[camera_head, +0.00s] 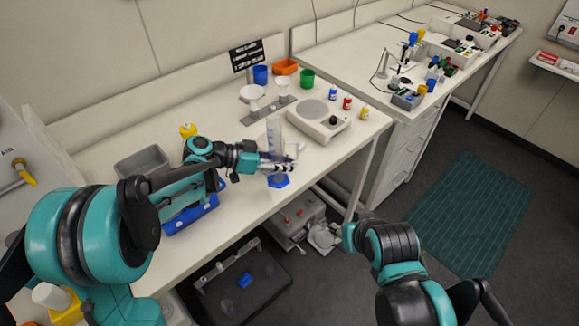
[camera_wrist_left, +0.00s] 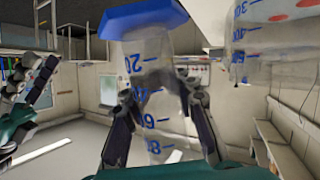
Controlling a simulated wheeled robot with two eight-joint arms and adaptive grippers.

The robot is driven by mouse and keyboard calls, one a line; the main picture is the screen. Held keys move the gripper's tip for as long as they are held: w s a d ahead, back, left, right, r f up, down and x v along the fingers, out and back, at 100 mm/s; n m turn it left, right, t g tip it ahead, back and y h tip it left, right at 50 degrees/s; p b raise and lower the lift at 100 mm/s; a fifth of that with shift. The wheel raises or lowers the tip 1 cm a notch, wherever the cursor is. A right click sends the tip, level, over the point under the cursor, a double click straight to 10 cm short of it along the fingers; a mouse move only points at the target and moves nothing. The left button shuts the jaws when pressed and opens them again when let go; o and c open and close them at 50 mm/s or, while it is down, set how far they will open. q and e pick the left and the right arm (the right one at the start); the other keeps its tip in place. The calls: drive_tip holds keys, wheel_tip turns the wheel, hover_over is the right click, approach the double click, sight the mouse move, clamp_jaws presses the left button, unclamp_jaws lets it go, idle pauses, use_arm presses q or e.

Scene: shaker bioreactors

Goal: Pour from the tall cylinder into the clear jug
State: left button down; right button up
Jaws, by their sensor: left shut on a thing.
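The tall cylinder (camera_head: 274,131) is clear, with blue graduation marks and a blue hexagonal base. It stands upright near the table's front edge; I cannot tell whether its base touches the table. My left gripper (camera_head: 277,166) is shut around its lower part. In the left wrist view the cylinder (camera_wrist_left: 150,65) appears base-up between the fingers (camera_wrist_left: 163,108). The clear jug (camera_wrist_left: 268,38) with blue marks is beside it at the upper right of that view. In the head view the jug (camera_head: 293,151) is mostly hidden behind the cylinder and gripper. My right gripper is out of view.
A funnel rack (camera_head: 268,109), blue cup (camera_head: 260,74) and green cup (camera_head: 307,78) are farther back.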

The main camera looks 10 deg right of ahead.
use_arm(q)
drive_tip(key=shift+w+a+f+m+t+b, duration=0.15)
drive_tip(key=shift+w+m+t, duration=0.1)
drive_tip(key=shift+w, duration=0.25)
drive_tip(key=shift+w+d+f+m+t+b, duration=0.1)
drive_tip(key=shift+w+m+t+b, duration=0.15)
drive_tip(key=shift+w, duration=0.3)
drive_tip(key=shift+w+a+f+m+t+b, duration=0.1)
drive_tip(key=shift+w+m+t, duration=0.15)
drive_tip(key=shift+w, duration=0.25)
